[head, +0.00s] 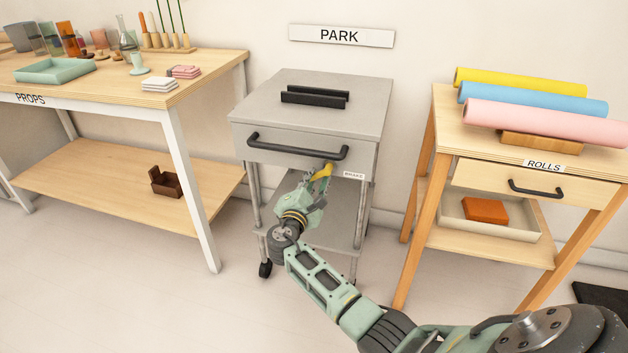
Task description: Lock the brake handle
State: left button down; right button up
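The brake handle (323,171) is a small yellow lever under the drawer front of the grey cart (345,115), just left of a small label reading BRAKE (354,176). My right gripper (321,181) is at the yellow lever, with its fingers just below and around it. The arm reaches up from the bottom right. The fingers overlap the lever, so I cannot tell whether they are closed on it. My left gripper is not in view.
The cart has a black drawer handle (297,147) above the lever and stands on casters under a PARK sign (340,36). A props table (130,90) stands at left. A table with paper rolls (545,120) stands at right.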

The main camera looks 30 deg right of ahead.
jog(key=v, duration=1.1)
jog(key=shift+s, duration=0.15)
jog(key=shift+a, duration=0.1)
